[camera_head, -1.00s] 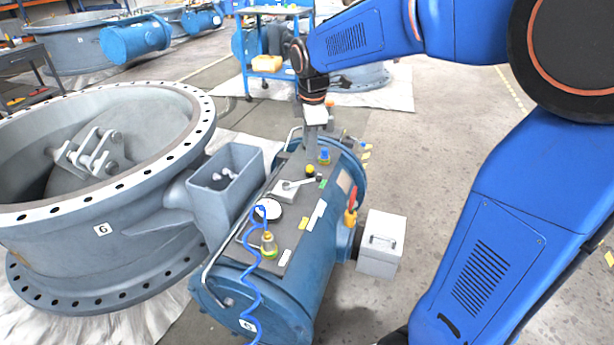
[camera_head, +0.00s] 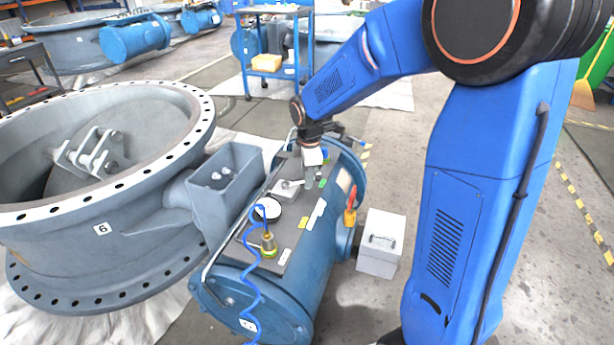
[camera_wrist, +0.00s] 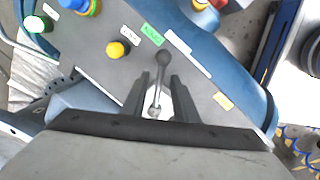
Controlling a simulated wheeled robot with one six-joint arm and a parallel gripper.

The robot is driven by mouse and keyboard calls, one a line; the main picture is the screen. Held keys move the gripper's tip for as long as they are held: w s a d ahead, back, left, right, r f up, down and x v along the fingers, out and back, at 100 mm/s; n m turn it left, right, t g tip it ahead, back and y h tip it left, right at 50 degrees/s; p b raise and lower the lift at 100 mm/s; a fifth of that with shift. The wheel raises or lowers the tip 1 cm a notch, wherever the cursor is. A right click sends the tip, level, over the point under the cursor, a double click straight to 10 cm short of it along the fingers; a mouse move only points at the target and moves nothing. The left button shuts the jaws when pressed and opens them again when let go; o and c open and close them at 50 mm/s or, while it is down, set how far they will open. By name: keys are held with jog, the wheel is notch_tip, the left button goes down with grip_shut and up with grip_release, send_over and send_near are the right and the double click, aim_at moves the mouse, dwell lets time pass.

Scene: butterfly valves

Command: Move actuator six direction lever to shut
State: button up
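The blue cylindrical actuator (camera_head: 315,262) lies beside the grey valve marked 6 (camera_head: 102,229). The direction lever (camera_head: 287,184) is a small metal lever on the actuator's dark top plate. In the wrist view the lever (camera_wrist: 162,72) shows its dark round knob just beyond the fingertips, with its shaft running back between the fingers. My gripper (camera_head: 309,182) is low over the plate at the lever. In the wrist view my gripper (camera_wrist: 160,84) is open, one finger on each side of the shaft, with gaps visible. Whether a finger touches it is unclear.
A pressure gauge (camera_head: 268,208), a brass fitting (camera_head: 269,243) with a coiled blue hose, and a red-orange handle (camera_head: 350,210) stand near the lever. The wrist view shows a yellow knob (camera_wrist: 117,49) and a green label (camera_wrist: 152,35). A grey box (camera_head: 381,243) is at right.

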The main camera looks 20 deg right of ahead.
grip_shut()
dwell(1.5)
